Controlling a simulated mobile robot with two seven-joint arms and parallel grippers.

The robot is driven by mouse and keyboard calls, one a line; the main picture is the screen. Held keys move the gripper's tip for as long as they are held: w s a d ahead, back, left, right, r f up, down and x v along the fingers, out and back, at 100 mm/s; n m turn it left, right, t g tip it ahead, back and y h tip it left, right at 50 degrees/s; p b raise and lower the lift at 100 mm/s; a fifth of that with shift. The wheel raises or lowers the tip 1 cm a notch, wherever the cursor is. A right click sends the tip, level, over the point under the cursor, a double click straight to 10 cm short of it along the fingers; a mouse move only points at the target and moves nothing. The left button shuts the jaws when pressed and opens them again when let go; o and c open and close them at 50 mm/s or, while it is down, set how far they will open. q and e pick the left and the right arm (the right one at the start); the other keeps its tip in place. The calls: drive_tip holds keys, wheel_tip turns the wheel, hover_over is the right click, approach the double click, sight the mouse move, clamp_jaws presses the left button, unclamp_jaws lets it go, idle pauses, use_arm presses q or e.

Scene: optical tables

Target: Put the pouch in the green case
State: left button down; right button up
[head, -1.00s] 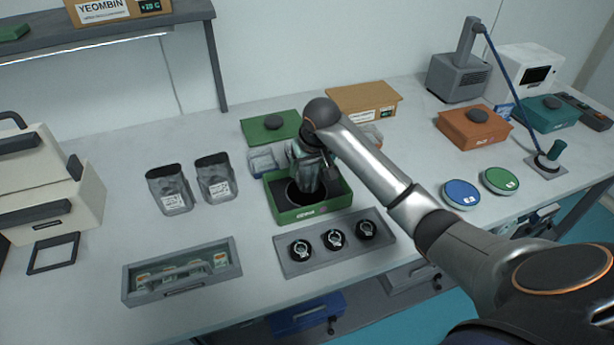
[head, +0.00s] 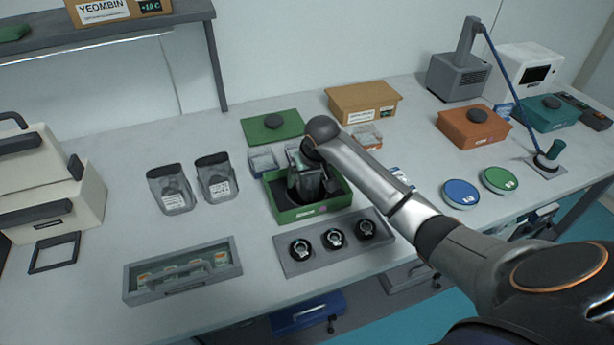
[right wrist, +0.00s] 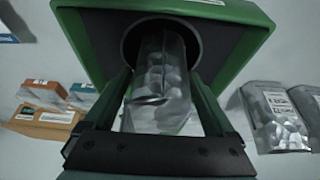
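The green case (head: 283,215) stands open on the table, with a dark inside and a round opening. My right gripper (head: 309,170) is above it, pointing down, with a silver-grey pouch between its fingers. In the right wrist view the pouch (right wrist: 162,75) fills the gap between the fingers (right wrist: 160,85), seemingly touching both, and its far end is at the round opening of the case (right wrist: 225,40). How deep the pouch sits is hidden. Two similar pouches (head: 171,190) (head: 216,178) stand left of the case. My left gripper is out of view.
A green lid (head: 272,127) lies behind the case. A grey tray (head: 300,263) with three black round items is in front. A grey box (head: 135,288) stands front left. Clear cases, a cardboard box (head: 363,101) and blue and green discs (head: 461,194) are nearby.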

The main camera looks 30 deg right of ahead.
drive_tip(key=shift+o, duration=0.2)
drive_tip(key=shift+r, duration=0.55)
drive_tip(key=v, duration=1.1)
drive_tip(key=shift+s, duration=0.2)
drive_tip(key=shift+r, duration=0.15)
idle(1.3)
